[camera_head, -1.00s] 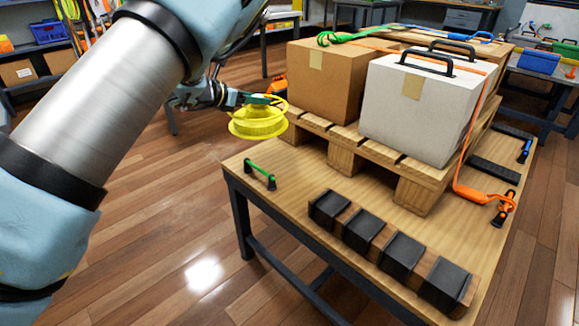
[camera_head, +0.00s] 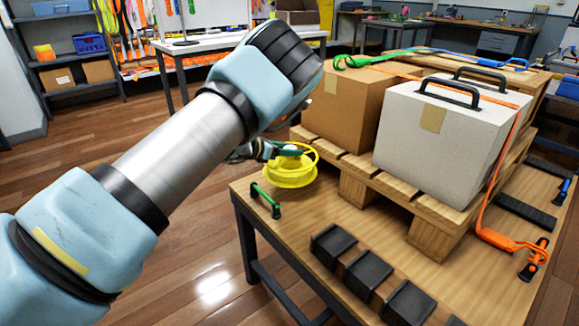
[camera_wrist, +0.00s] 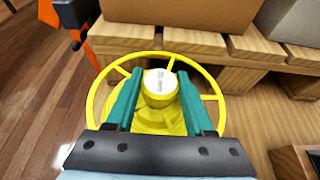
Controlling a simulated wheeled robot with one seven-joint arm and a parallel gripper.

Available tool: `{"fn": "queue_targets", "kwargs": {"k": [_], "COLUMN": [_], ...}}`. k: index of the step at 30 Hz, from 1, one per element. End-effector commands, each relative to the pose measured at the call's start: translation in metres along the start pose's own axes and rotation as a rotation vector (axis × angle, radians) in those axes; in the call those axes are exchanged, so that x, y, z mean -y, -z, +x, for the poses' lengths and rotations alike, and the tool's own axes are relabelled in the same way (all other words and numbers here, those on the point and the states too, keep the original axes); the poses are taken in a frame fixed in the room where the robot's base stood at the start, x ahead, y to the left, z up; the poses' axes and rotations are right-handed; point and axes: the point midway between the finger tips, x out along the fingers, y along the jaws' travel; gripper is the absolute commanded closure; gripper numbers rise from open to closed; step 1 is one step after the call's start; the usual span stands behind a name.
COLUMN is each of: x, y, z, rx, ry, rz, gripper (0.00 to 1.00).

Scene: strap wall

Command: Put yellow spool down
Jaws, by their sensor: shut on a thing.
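The yellow spool (camera_head: 291,176) is a round, spoked reel with a white-capped hub. It is over the near left part of the wooden table (camera_head: 345,228), close to the pallet. My gripper (camera_head: 286,150) is shut on the hub of the spool. In the wrist view, the green fingers of my gripper (camera_wrist: 160,92) stand on both sides of the hub, and the yellow spool (camera_wrist: 212,103) spreads around them. I cannot tell whether the spool's underside touches the tabletop.
A wooden pallet (camera_head: 358,192) with a cardboard box (camera_head: 345,103) and a white case (camera_head: 440,130) stands right of the spool. A green handle (camera_head: 265,201) is on the table's left edge. Black blocks (camera_head: 370,272) line the front. Some bare tabletop lies between them.

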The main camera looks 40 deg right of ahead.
Motion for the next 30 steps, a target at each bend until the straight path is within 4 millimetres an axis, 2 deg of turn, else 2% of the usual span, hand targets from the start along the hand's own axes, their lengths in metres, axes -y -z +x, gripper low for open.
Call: {"fn": "queue_targets", "kwargs": {"k": [8, 16, 27, 28, 30], "x": [-0.001, -0.001, -0.001, 0.000, 0.000], "y": [0.017, 0.051, 0.055, 0.057, 0.056], "z": [0.007, 0.021, 0.024, 0.024, 0.023], "rx": [0.003, 0.002, 0.004, 0.001, 0.001], "ry": [-0.001, -0.001, -0.001, -0.001, -0.001], "rz": [0.001, 0.001, 0.001, 0.001, 0.000], "gripper": [1.00, 1.00, 1.00, 0.46, 0.38]}}
